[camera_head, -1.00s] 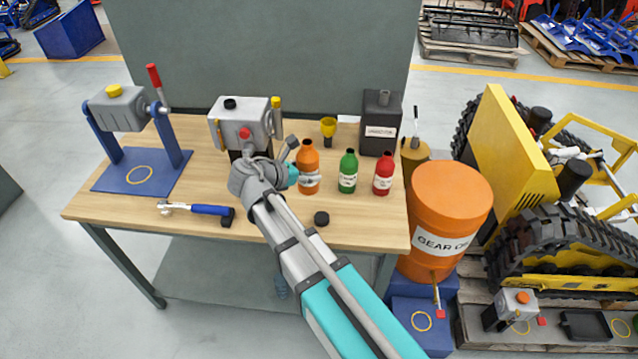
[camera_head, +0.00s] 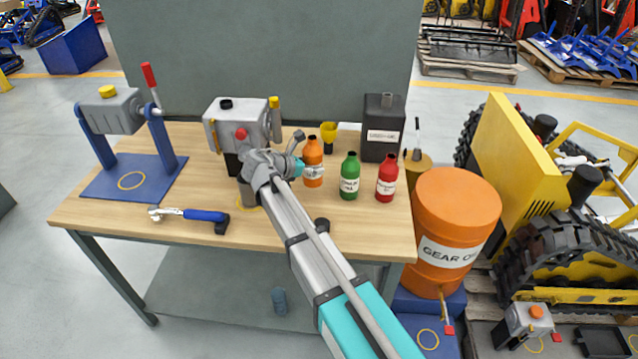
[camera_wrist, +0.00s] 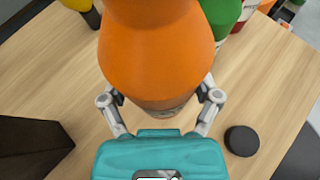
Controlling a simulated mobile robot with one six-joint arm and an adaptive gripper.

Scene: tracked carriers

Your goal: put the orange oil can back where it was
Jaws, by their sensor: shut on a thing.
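The orange oil can (camera_head: 313,152) is upright over the workbench, just left of the green bottle (camera_head: 350,168). My gripper (camera_head: 298,168) reaches it from the front left and is shut on it. In the wrist view the orange can (camera_wrist: 150,50) fills the upper middle, with a finger of my gripper (camera_wrist: 158,100) on each side of it. The can's underside is hidden there, and I cannot tell whether it touches the bench.
A red bottle (camera_head: 387,180) stands right of the green one. A yellow funnel (camera_head: 329,134) and a dark canister (camera_head: 383,140) stand behind. A black cap (camera_wrist: 241,140) lies near the gripper. A blue-handled tool (camera_head: 205,215) lies front left on the bench (camera_head: 110,205).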

